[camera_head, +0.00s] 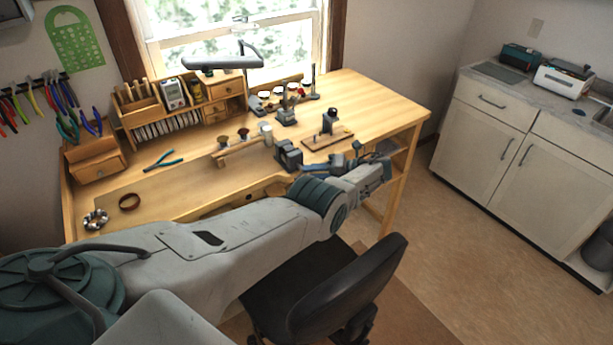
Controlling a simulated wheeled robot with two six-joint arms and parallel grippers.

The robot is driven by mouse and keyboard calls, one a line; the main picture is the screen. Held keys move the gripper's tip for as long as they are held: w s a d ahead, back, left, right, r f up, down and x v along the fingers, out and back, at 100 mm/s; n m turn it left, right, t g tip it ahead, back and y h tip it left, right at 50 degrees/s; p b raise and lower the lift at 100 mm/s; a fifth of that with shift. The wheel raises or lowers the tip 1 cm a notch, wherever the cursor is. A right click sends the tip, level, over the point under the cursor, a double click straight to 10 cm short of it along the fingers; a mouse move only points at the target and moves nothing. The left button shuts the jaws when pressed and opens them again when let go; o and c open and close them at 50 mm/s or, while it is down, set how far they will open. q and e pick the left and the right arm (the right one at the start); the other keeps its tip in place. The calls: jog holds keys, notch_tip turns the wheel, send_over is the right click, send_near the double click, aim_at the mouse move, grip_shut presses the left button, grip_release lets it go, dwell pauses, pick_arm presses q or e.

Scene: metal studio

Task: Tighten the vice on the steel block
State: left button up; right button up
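A small dark grey vice (289,153) stands at the front edge of the wooden workbench (375,105), near the middle. Its jaws are too small to read, and I cannot make out the steel block or tell whether it is clamped. My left arm comes in from the left across the front of the bench. My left gripper (379,166) is at the bench's front right, to the right of the vice and apart from its body. The wrist hides part of the bench edge, and I cannot tell whether the fingers are open. My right gripper is not in view.
A black chair (340,295) stands in front of the bench, below my arm. White cabinets (545,155) stand at right.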

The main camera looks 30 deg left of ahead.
pick_arm(q)
jog(key=b+v, duration=0.4)
jog(key=v, duration=0.4)
jog(key=shift+b, duration=0.4)
jog(key=shift+d, duration=0.15)
jog(key=shift+o, duration=0.6)
